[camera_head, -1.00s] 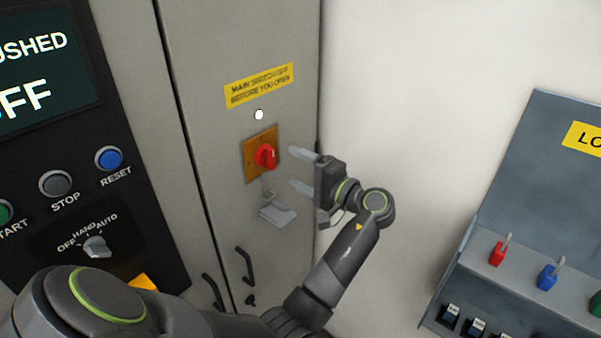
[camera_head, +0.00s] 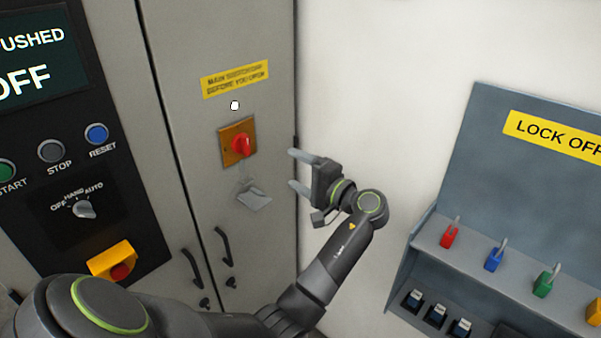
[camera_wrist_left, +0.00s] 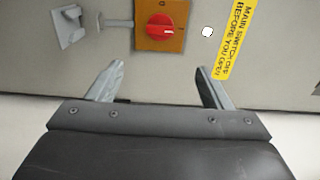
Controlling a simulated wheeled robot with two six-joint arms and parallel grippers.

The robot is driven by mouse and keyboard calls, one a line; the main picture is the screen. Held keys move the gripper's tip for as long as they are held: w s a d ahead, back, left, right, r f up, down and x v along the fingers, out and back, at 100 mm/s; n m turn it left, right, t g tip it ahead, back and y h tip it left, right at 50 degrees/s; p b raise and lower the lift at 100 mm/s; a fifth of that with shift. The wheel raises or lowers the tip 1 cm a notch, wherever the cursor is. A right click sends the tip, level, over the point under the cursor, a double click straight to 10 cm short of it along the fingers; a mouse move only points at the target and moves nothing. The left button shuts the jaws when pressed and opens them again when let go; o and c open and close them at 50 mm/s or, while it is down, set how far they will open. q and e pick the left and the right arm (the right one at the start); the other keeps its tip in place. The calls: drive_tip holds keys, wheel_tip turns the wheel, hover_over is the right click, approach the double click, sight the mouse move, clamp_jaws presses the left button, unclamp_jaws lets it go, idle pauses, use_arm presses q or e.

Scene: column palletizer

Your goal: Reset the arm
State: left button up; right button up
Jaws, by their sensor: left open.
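My left gripper (camera_head: 297,171) is open and empty, to the right of the grey cabinet's red main switch (camera_head: 242,145) in the head view. Its fingers point left and are apart from the switch. In the left wrist view my left gripper (camera_wrist_left: 160,88) shows two spread fingers, with the red switch (camera_wrist_left: 160,30) on its orange plate (camera_wrist_left: 143,42) beyond them. Nothing is between the fingers. My right gripper is not in view.
A black control panel (camera_head: 118,185) with buttons, a selector and a yellow-red stop button (camera_head: 116,266) is at left. A lock-off station (camera_head: 500,160) with several coloured padlocks is at right. Bare white wall (camera_head: 380,80) lies between.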

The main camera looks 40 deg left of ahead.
use_arm(q)
drive_tip(key=shift+a, duration=0.1)
idle(0.3)
